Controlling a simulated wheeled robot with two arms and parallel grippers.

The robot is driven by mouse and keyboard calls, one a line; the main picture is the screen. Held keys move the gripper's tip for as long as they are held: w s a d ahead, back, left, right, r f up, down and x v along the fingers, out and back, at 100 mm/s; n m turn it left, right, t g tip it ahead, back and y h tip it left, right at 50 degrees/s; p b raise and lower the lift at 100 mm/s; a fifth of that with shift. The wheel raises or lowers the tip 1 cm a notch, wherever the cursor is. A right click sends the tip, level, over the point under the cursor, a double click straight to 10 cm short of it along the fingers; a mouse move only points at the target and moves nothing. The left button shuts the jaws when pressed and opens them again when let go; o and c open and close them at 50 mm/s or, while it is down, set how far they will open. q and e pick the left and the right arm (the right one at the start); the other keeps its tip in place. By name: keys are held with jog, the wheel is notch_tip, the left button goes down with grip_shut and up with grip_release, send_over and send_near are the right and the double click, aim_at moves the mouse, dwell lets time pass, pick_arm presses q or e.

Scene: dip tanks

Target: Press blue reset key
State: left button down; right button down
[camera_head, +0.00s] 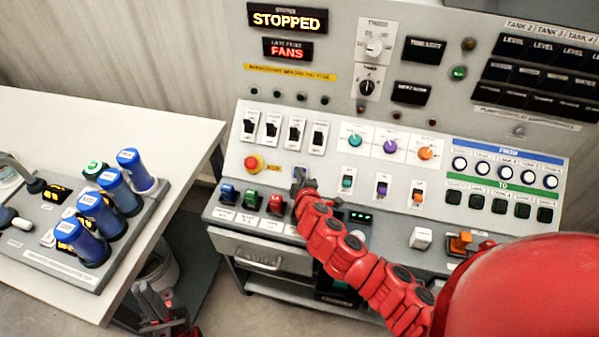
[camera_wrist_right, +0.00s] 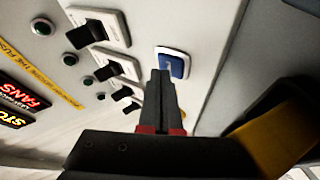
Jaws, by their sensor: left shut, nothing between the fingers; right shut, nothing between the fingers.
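The blue reset key (camera_wrist_right: 174,65) is a square blue button in a pale frame on the sloped panel. In the right wrist view the closed fingertips of my right gripper (camera_wrist_right: 160,76) overlap its lower left part. I cannot tell whether they touch it. In the head view my right gripper (camera_head: 301,182) is at the panel, right of the red emergency knob (camera_head: 254,163), and mostly hides the key. My right gripper is shut and empty. My left gripper (camera_head: 166,318) is shut and empty, low between the white table and the console.
The grey console (camera_head: 335,150) has black rocker switches (camera_head: 271,127) above the key and coloured levers (camera_head: 250,197) below. Lit signs read STOPPED (camera_head: 287,18) and FANS (camera_head: 287,49). A white table (camera_head: 120,125) at left holds several blue-capped handles (camera_head: 100,210).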

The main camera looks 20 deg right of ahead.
jog(key=shift+s+f, duration=0.25)
jog(key=shift+f, duration=0.1)
jog(key=shift+s+a+r+p, duration=0.15)
jog(key=shift+a+r+p, duration=0.15)
jog(key=shift+r+p, duration=0.2)
jog(key=r, duration=0.1)
jog(key=s+a+r+p, duration=0.1)
jog(key=r, duration=0.1)
jog(key=shift+s+a+r+p, duration=0.2)
jog(key=shift+s+p, duration=0.1)
jog(key=shift+p, duration=0.05)
